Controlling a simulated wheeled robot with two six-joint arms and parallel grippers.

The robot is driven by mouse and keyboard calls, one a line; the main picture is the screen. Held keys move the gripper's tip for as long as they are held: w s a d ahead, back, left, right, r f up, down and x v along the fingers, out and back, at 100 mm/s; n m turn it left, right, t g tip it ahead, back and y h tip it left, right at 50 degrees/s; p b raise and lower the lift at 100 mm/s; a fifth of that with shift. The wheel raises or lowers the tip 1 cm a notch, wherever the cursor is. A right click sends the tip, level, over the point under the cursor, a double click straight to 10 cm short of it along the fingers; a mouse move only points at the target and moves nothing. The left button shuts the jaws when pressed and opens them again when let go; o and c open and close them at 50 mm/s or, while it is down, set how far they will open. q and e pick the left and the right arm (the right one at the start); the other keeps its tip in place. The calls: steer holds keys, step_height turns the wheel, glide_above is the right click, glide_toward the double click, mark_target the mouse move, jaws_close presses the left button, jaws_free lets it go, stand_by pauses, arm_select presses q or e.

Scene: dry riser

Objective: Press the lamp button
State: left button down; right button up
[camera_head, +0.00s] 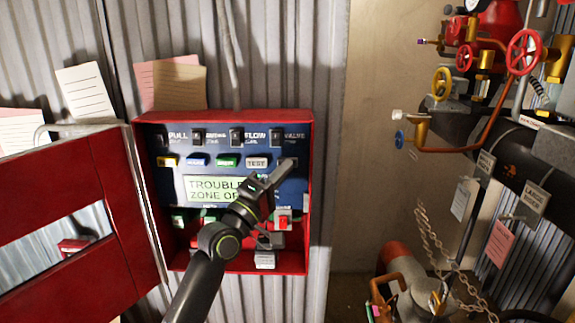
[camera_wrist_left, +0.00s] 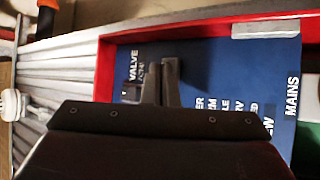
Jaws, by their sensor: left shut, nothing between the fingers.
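A red-framed panel box (camera_head: 221,115) with a dark blue face hangs on the corrugated wall. A row of small buttons crosses it: a yellow one (camera_head: 168,161), a blue one (camera_head: 197,161), a green one (camera_head: 227,162) and a pale one (camera_head: 257,162) that seems to read TEST. I cannot tell which is the lamp button. My left gripper (camera_head: 290,167) is shut and empty, its tips over the right end of this row, hiding what is there. In the left wrist view its fingers (camera_wrist_left: 163,75) overlap the panel beside the VALVE lettering; contact cannot be told.
Black switches (camera_head: 237,137) line the panel top. A screen (camera_head: 205,189) reads TROUBLE, partly covered by my arm. A red switch (camera_head: 283,219) sits low right. The red door (camera_head: 75,235) stands open at left. Pipes and valve wheels (camera_head: 523,52) crowd the right.

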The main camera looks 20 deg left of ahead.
arm_select(q)
steer(key=shift+w, duration=0.15)
stand_by(0.5)
steer(key=shift+s+d+p, duration=0.2)
steer(key=shift+s+p, duration=0.25)
steer(key=shift+s, duration=0.45)
steer(key=s+p, duration=0.1)
steer(key=s, duration=0.1)
steer(key=s+d+p, duration=0.1)
steer(key=s, duration=0.1)
steer(key=shift+s+d, duration=0.2)
steer(key=shift+s, duration=0.2)
